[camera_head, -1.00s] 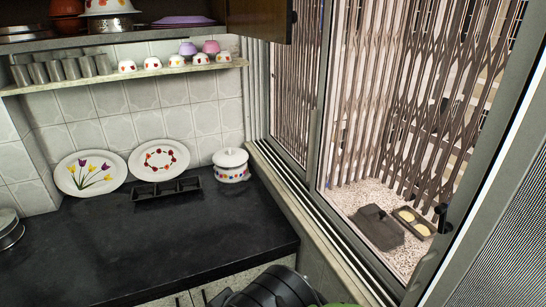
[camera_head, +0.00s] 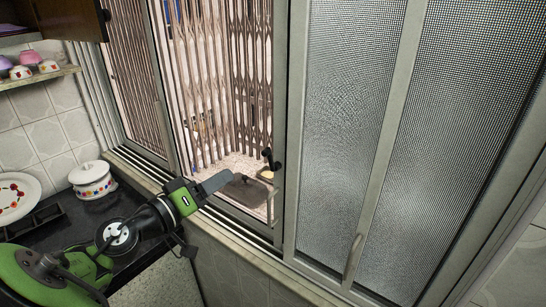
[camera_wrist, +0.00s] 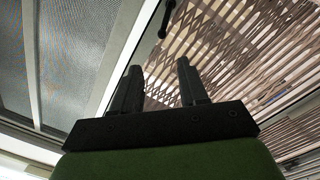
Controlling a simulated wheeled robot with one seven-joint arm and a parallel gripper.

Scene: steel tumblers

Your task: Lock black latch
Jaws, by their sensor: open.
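The black latch (camera_head: 270,160) is on the grey vertical frame of the sliding window, at about mid-picture in the head view. Its small dark arm also shows at the top of the wrist view (camera_wrist: 167,18). My gripper (camera_head: 222,180) is in front of the window, to the left of the latch and slightly lower, apart from it. In the wrist view its two dark fingers (camera_wrist: 158,70) stand apart with nothing between them. Their tips point up toward the window, below the latch. Whether the latch is turned to locked cannot be told.
A mesh screen panel (camera_head: 340,130) stands right of the latch, with a pale handle (camera_head: 353,256) low on its frame. Behind the window are a folding lattice grille (camera_head: 225,80) and a dark tray (camera_head: 243,190). A white lidded pot (camera_head: 93,182) stands on the black counter at left.

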